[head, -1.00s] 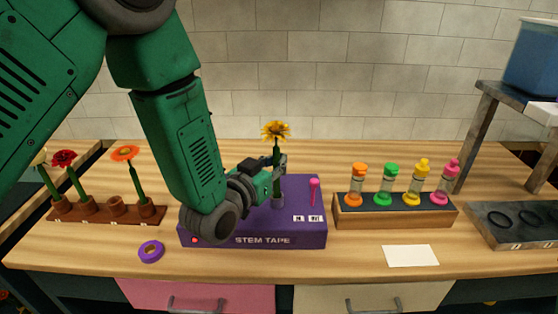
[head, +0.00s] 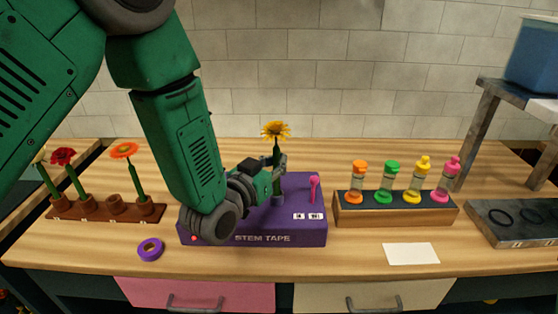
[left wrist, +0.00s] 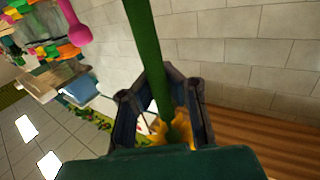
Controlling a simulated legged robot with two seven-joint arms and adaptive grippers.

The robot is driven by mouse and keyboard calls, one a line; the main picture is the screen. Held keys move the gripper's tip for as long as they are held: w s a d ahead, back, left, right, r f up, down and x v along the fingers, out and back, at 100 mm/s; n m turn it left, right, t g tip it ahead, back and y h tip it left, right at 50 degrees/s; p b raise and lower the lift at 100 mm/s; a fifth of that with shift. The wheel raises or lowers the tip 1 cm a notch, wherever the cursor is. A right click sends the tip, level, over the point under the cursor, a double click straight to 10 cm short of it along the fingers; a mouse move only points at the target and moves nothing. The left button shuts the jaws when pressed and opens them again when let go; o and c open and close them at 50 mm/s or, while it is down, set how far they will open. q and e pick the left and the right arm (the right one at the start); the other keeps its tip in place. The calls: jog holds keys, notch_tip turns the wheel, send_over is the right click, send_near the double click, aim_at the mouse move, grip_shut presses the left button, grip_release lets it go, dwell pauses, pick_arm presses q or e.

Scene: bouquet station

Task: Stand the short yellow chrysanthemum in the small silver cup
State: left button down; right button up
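The yellow chrysanthemum (head: 276,130) is upright above the purple stem tape box, its green stem running down. In the left wrist view the green stem (left wrist: 145,40) passes between the fingers (left wrist: 168,88), and the yellow petals show near the palm. My right gripper is not in view.
The purple box (head: 262,239) has a pink lever (head: 315,188). A brown holder (head: 80,211) with other flowers is at left, a purple tape roll (head: 151,250) in front. A wooden rack (head: 395,215) with coloured bottles is right, behind a white card (head: 411,254).

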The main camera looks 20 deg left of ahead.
pick_arm(q)
jog(key=shift+f, duration=0.25)
jog(key=c, duration=1.1)
grip_release()
jog(key=shift+v, duration=1.4)
jog(key=v, duration=0.6)
jog(key=shift+b, duration=0.35)
jog(key=shift+s, duration=0.1)
